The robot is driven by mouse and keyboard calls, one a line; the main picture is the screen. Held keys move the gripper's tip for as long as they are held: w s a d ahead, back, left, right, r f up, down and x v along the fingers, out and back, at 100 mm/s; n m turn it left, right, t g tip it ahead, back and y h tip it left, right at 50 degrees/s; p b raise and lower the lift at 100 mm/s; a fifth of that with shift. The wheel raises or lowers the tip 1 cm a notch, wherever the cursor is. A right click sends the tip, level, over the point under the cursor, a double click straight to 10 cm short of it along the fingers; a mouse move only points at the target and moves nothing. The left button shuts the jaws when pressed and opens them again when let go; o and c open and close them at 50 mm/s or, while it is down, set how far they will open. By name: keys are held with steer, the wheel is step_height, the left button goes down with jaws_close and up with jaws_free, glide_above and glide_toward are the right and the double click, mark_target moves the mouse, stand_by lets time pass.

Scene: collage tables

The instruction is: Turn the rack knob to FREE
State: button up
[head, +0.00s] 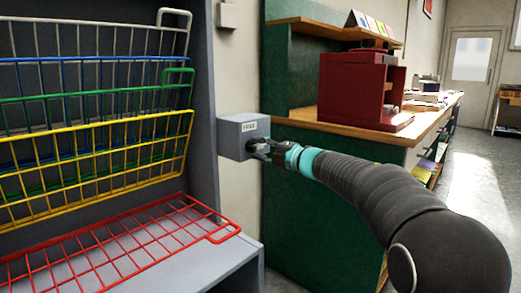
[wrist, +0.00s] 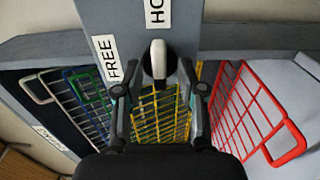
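The rack knob (wrist: 158,62) is black with a white bar on its face, on a grey box (head: 236,131) fixed beside the rack. In the wrist view the bar stands nearly upright, pointing at a partly cut-off label starting "HO" (wrist: 157,12). The FREE label (wrist: 112,62) is to the knob's left. My gripper (wrist: 156,76) is open, with one finger on each side of the knob and a gap showing on both sides. In the head view my gripper (head: 262,149) is at the box's front and largely hides the knob.
The rack has wire shelves in white, blue, green, yellow and red; the red shelf (head: 120,245) lies lowest and flattest, the others are tilted up. A dark red machine (head: 345,90) stands on a wooden-topped green counter (head: 300,185) right of the box. Open floor lies far right.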

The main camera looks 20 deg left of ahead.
jaws_close()
steer(key=n+b, duration=0.3)
steer(key=n, duration=0.1)
steer(key=shift+f, duration=0.15)
steer(key=n+b, duration=0.3)
steer(key=n, duration=0.2)
steer(key=shift+b, duration=0.4)
steer(key=n+b, duration=0.2)
steer(key=n, duration=0.3)
steer(key=shift+b, duration=0.35)
steer(key=shift+n+b, duration=0.7)
steer(key=shift+n, duration=1.2)
steer(key=shift+r, duration=0.2)
